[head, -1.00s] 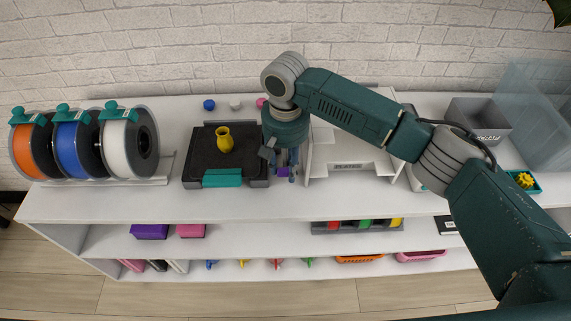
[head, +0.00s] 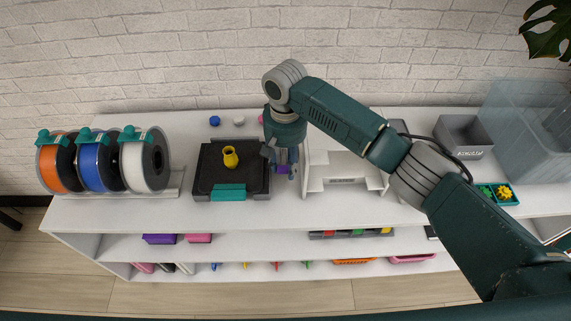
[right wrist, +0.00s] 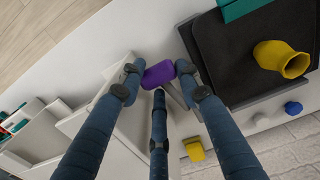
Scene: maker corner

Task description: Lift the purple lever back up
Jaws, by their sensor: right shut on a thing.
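The purple lever (right wrist: 158,74) shows as a rounded purple handle on a grey arm in the right wrist view. It also shows small in the head view (head: 282,169), between the black printer bed and the white shelf unit. My right gripper (right wrist: 158,80) is shut on the handle, with two fingers on either side and the third below it in the picture. In the head view my right gripper (head: 281,166) points down and its fingers partly hide the lever. The lever's base is hidden. My left gripper is not in view.
The black bed (head: 205,165) with a yellow vase (head: 231,157) stands close left of the gripper. The white shelf unit (head: 345,185) is close on the right. Filament spools (head: 97,167) stand farther left. A grey bin (head: 464,137) is at the right.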

